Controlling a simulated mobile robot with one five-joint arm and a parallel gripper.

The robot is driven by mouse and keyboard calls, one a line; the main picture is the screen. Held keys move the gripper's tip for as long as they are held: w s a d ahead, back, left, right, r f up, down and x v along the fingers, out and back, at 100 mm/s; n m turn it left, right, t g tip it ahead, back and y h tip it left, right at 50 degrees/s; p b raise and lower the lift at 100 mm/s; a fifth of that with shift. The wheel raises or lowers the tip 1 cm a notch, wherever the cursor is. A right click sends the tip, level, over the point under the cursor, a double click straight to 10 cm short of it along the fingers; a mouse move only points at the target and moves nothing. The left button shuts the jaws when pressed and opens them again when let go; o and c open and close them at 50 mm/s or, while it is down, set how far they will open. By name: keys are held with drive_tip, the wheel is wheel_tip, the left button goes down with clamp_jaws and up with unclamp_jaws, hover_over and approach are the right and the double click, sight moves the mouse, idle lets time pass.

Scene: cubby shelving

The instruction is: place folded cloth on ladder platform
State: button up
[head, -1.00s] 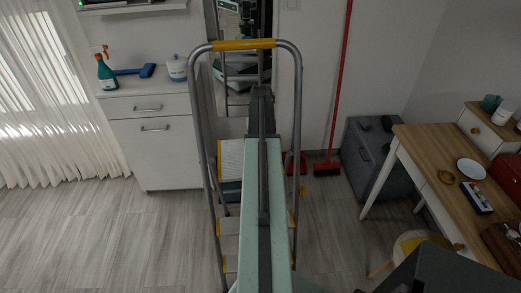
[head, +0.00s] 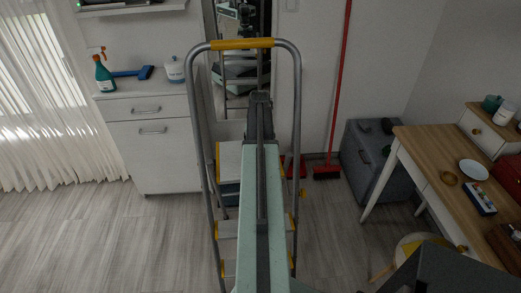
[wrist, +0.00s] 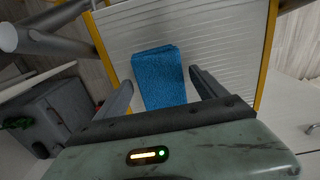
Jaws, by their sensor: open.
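The folded cloth (wrist: 160,75) is blue and lies flat on the ladder platform (wrist: 215,45), a ribbed white top with yellow side edges, in the wrist view. My gripper (wrist: 161,78) is open, with one finger on each side of the cloth and visible gaps between. The cloth's near end is hidden behind the gripper body. In the head view the platform (head: 229,155) shows to the left of my arm, which covers its right part. The cloth and the fingers cannot be made out there.
The ladder's grey rail with a yellow top bar (head: 242,44) arches around my arm. A white cabinet (head: 150,145) stands left, with a spray bottle (head: 104,75) on it. A red broom (head: 328,172), a grey box (head: 368,160) and a desk (head: 440,165) are at right.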

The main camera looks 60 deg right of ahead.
wheel_tip(320, 180, up, 12)
drive_tip(key=p, duration=1.2)
drive_tip(key=shift+r, duration=0.15)
